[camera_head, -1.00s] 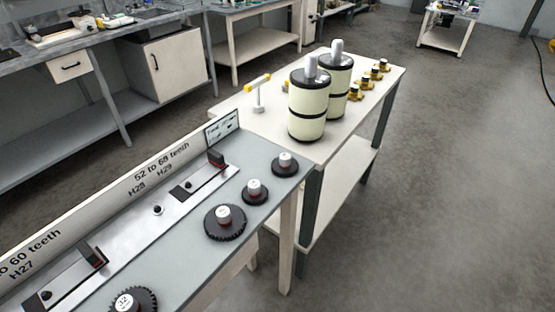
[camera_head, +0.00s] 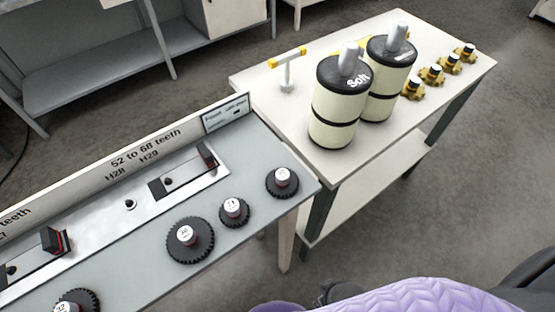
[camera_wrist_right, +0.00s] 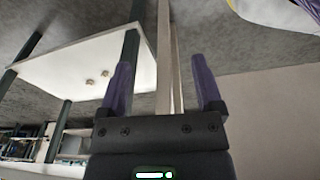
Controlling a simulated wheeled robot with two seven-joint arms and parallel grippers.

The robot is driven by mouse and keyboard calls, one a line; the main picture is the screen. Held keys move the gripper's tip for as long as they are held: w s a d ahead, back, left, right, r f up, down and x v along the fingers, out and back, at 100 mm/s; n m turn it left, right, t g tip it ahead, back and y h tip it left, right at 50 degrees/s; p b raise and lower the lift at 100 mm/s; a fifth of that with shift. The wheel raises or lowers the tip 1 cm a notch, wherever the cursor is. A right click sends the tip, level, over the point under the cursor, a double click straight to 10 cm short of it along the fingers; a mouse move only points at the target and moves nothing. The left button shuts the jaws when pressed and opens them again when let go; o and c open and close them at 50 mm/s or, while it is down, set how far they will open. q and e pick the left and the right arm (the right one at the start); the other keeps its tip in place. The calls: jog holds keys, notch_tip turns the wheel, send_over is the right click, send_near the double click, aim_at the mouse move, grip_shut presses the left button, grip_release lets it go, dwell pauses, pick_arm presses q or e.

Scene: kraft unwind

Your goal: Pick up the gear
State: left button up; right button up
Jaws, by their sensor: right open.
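Several dark gears with pale labelled hubs sit on the grey bench top in the head view. A large gear (camera_head: 190,240) is near the middle, a small gear (camera_head: 234,211) is to its right, and another gear (camera_head: 282,182) is near the bench's right end. A further gear (camera_head: 77,302) is cut off at the bottom edge. My right gripper (camera_wrist_right: 163,85) shows in the right wrist view, its two purple fingers wide apart with nothing between them. No gear shows in that view. My left gripper is not in view.
A white table (camera_head: 290,128) adjoins the bench's right end. It holds two cream-and-black cylinders (camera_head: 335,110), a yellow-and-white T-shaped tool (camera_head: 287,72) and several brass fittings (camera_head: 432,75). A lettered board (camera_head: 140,158) runs along the bench's back. Floor is open at right.

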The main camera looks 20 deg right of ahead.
jog(key=w+a+r+n+t+y+p, duration=0.15)
jog(key=w+r, duration=0.25)
jog(key=r, duration=0.4)
jog(key=w+a+r+n+p, duration=0.1)
jog(key=w+a+r+n, duration=0.2)
jog(key=r, duration=0.5)
jog(key=w+a+r+n+y+p, duration=0.1)
jog(key=w+a+r+p, duration=0.15)
jog(key=w+r, duration=0.4)
notch_tip(320, 180, up, 9)
jog(key=n+g+h, duration=0.2)
jog(key=n+g, duration=0.1)
jog(key=n, duration=1.4)
send_over(283, 174)
jog(key=shift+s+a+f+m, duration=0.15)
jog(key=shift+s+a+m, duration=0.1)
jog(key=shift+s+a, duration=0.15)
jog(key=shift+h, duration=0.25)
jog(key=f+b, duration=0.1)
jog(key=f, duration=0.2)
jog(key=f+b, duration=0.1)
jog(key=f, duration=0.2)
jog(key=w+f+b, duration=0.1)
jog(key=f, duration=0.2)
jog(key=shift+d+f, duration=0.25)
jog(key=shift+d, duration=0.15)
jog(key=shift+f, duration=0.1)
jog(key=shift+s, duration=0.1)
